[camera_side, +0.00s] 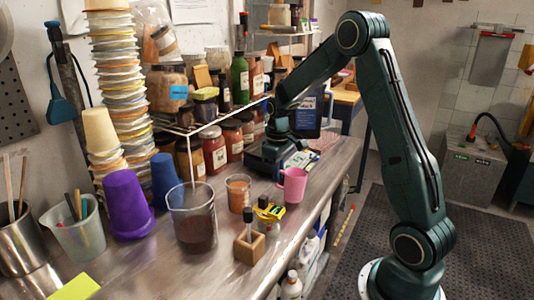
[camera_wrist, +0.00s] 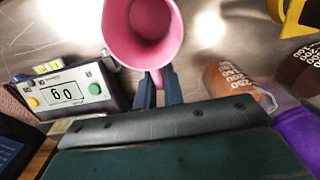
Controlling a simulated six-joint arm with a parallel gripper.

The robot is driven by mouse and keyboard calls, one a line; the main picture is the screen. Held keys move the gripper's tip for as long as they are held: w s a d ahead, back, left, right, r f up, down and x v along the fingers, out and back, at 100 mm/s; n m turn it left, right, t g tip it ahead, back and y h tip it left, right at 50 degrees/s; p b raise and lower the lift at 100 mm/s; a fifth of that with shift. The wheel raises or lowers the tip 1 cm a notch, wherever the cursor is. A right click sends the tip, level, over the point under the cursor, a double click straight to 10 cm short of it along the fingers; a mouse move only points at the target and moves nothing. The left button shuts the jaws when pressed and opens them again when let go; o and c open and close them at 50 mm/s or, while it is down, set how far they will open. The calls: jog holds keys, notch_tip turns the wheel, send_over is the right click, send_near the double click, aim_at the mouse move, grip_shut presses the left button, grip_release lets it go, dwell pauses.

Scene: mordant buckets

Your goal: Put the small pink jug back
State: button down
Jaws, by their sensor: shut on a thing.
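The small pink jug (camera_side: 293,186) is at the right part of the metal counter in the side view, close to the front edge. In the wrist view the pink jug (camera_wrist: 145,35) shows from above, with its open mouth toward the camera and its inside empty. My gripper (camera_wrist: 158,90) is shut on the jug's handle, with a dark finger on each side of it. In the side view my gripper (camera_side: 282,172) is at the jug's back left side. I cannot tell whether the jug's base touches the counter.
A scale (camera_wrist: 70,90) with a lit display sits beside the jug. A small orange-filled beaker (camera_side: 238,192), a yellow item (camera_side: 268,211) and a large dark-filled beaker (camera_side: 192,215) stand to the left. Jars (camera_side: 214,150) crowd the rack behind. Right of the jug is the counter edge.

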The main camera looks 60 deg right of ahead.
jog(key=shift+f, duration=0.75)
jog(key=shift+f, duration=0.1)
jog(key=c, duration=1.5)
grip_release()
notch_tip(320, 180, up, 11)
jog(key=shift+r, duration=0.65)
